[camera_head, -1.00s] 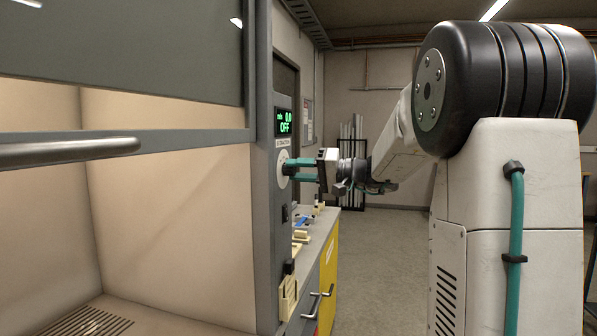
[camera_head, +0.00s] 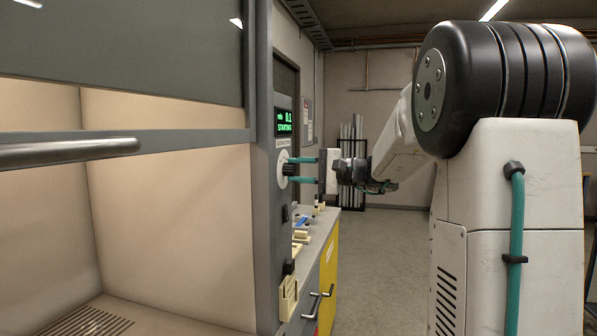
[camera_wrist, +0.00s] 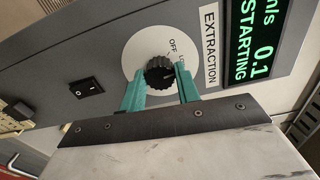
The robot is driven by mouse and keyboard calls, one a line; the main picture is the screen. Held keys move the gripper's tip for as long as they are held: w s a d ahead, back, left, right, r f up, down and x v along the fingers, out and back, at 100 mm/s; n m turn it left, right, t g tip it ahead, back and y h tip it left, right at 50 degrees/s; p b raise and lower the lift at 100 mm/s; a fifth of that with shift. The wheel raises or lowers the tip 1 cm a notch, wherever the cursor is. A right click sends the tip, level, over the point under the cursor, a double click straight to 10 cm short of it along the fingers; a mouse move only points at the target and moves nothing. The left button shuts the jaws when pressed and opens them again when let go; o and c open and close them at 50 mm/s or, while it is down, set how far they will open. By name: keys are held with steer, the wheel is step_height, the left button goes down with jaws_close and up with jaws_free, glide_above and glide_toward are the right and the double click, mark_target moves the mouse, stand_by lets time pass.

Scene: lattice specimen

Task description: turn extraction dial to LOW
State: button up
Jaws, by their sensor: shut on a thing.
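The extraction dial is a black ribbed knob (camera_wrist: 160,73) on a round white plate (camera_wrist: 140,50) marked OFF, with part of another label beside it. In the head view the dial plate (camera_head: 282,168) is on the fume hood's front post. My gripper (camera_wrist: 161,88) is shut on the knob, one teal finger on each side; it also shows in the head view (camera_head: 300,169). The display (camera_head: 284,122) above reads 0.1 and STARTING in green. The word EXTRACTION stands on a label (camera_wrist: 210,47) beside the dial. The knob's pointer is hard to make out.
A black rocker switch (camera_wrist: 87,88) sits on the same panel below the dial. The hood sash (camera_head: 120,50) with its bar handle (camera_head: 70,151) is at the left. A bench (camera_head: 318,235) with small items stands beyond the post. The floor (camera_head: 390,260) to its right is clear.

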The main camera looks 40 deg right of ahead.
steer(key=shift+m, duration=0.6)
steer(key=o, duration=1)
steer(key=shift+v, duration=4)
